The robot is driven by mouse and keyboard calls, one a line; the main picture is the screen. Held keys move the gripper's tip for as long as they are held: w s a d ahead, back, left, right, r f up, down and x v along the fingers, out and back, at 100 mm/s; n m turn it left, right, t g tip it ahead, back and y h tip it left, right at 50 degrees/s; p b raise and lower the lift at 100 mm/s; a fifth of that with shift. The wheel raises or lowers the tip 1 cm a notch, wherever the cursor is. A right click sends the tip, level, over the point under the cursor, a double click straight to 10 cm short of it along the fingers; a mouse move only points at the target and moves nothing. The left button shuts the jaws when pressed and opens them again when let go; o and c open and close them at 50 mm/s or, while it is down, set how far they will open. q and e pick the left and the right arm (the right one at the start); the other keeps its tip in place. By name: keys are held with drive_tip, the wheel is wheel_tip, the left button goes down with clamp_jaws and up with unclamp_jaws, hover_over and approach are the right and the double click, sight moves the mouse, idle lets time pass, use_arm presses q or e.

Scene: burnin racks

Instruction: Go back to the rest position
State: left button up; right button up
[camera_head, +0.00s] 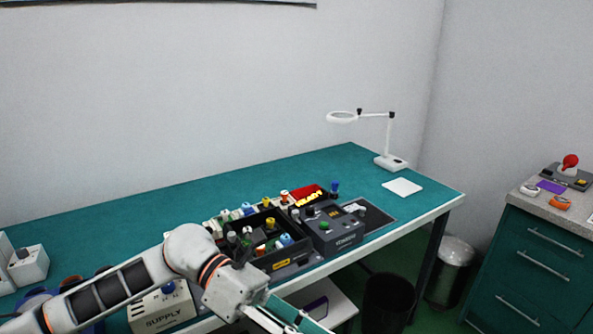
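My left arm comes in from the lower left, in front of the green workbench (130,215). Its gripper (290,321) points down and right at the bottom edge of the head view, by the bench's front edge. The fingertips are cut off or too small to read, so I cannot tell open from shut. No held object shows. My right arm and gripper are out of view.
A black tray (262,262) of coloured parts and a dark tester box (336,240) stand near the bench's front edge. A supply box (163,309) is beside my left arm. A magnifier lamp (391,161) stands at the back right. A black bin (387,302) stands below.

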use_arm(q)
drive_tip(key=w+d+r+n+t+h, duration=0.1)
drive_tip(key=w+r+n+t+h, duration=0.15)
drive_tip(key=n+t+h, duration=0.4)
drive_tip(key=w+d+r+n+t+h, duration=0.1)
drive_tip(key=w+n+t+h, duration=0.25)
drive_tip(key=n, duration=0.55)
drive_tip(key=w+a+f+n+t+y, duration=0.45)
drive_tip(key=f+n+t, duration=0.25)
drive_tip(key=n, duration=0.3)
drive_tip(key=w+a+f+n+t+y, duration=0.3)
drive_tip(key=a+f+n+t+y, duration=0.35)
drive_tip(key=n, duration=0.35)
drive_tip(key=s+a+f+n+g+y, duration=0.1)
drive_tip(key=s+a+f+n+y, duration=0.2)
drive_tip(key=f, duration=0.6)
drive_tip(key=s+a+f+n+g+y, duration=0.2)
drive_tip(key=s+a+f+n+y, duration=0.1)
drive_tip(key=s+a+f+n, duration=0.2)
drive_tip(key=s+a+f+n+g+y, duration=0.2)
drive_tip(key=s+f, duration=0.5)
drive_tip(key=f, duration=0.5)
drive_tip(key=a+n+y, duration=0.1)
drive_tip(key=a+n, duration=0.1)
drive_tip(key=a, duration=0.1)
drive_tip(key=shift+a+f, duration=0.3)
drive_tip(key=shift+f, duration=0.05)
